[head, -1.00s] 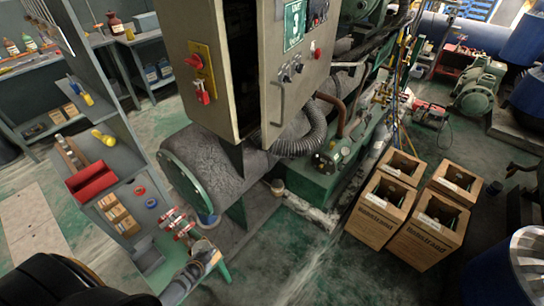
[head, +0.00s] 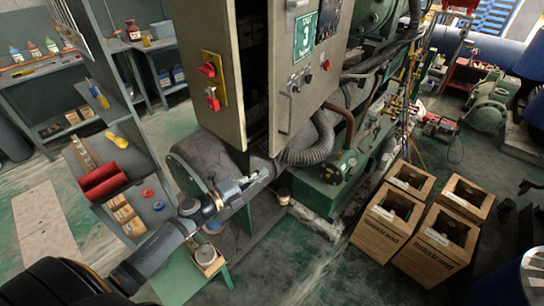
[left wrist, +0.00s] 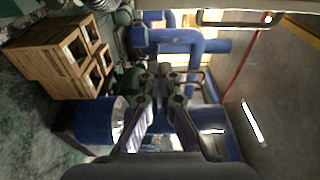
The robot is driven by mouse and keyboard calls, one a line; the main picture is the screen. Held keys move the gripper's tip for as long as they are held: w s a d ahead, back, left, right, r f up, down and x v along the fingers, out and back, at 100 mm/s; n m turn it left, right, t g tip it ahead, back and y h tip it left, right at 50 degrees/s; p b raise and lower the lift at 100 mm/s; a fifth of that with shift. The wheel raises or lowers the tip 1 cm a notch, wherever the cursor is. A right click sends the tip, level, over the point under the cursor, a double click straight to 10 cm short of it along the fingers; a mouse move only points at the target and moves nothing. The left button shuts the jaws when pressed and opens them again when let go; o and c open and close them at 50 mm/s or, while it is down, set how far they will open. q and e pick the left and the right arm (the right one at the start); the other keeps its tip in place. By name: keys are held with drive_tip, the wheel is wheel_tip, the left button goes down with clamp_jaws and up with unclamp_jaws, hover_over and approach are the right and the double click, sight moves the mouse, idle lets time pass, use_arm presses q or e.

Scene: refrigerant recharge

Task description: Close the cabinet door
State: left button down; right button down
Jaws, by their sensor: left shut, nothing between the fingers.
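The grey cabinet (head: 224,105) stands in the middle of the head view, with yellow-backed red switches on its left side. Its door (head: 312,75) stands open on the right, with a dark gap between door and body. The door carries a handle (head: 290,107), knobs, a red button and a green sign. My left gripper (head: 266,174) is shut and empty, below the cabinet's lower edge and lower left of the door, apart from the handle. Its closed fingers (left wrist: 162,75) also show in the left wrist view. My right gripper is not in view.
A grey horizontal tank (head: 190,150) and a ribbed hose (head: 310,150) lie under the cabinet. A shelf with a red bin (head: 103,180) stands at left. Several open cartons (head: 425,250) stand on the floor at right.

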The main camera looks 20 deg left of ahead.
sight(272, 157)
use_arm(q)
drive_tip(key=w+p, duration=0.1)
drive_tip(key=w, duration=0.2)
drive_tip(key=w+p, duration=0.1)
drive_tip(key=w, duration=0.2)
drive_tip(key=w+d+p, duration=0.1)
drive_tip(key=w, duration=0.1)
drive_tip(key=shift+w+p, duration=0.3)
drive_tip(key=shift+w, duration=0.1)
drive_tip(key=shift+a, duration=0.25)
drive_tip(key=shift+d, duration=0.1)
